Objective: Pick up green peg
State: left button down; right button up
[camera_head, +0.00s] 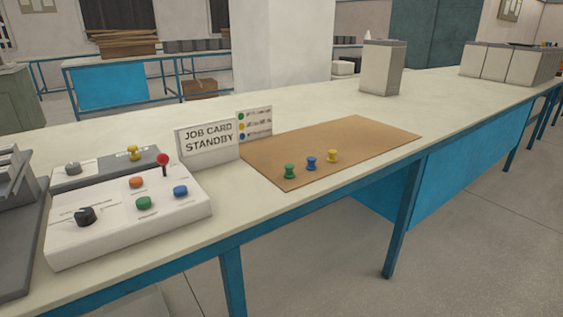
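A green peg (290,171) stands upright on a brown mat (345,140) on the white workbench, near the mat's front left corner. A blue peg (311,163) stands just to its right, and a yellow peg (333,156) stands to the right of the blue one. The three pegs form a slanting row, apart from each other. Neither of my grippers shows in the head view.
A control box (115,230) with buttons, a black knob and a red-topped lever (163,160) stands left of the mat. A job card sign (208,139) reading STANDBY and a smaller color card (255,123) stand behind. The mat's right part is clear. Grey-white boxes (381,70) stand farther back.

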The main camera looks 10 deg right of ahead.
aim_at(290, 174)
jog(key=u, duration=1.85)
jog(key=z, duration=2.1)
jog(key=u, duration=0.35)
jog(key=i+l+u, duration=0.1)
jog(key=u, duration=0.4)
jog(key=l+u, duration=0.35)
jog(key=u, duration=0.15)
jog(key=l+u, duration=0.3)
jog(key=u, duration=0.2)
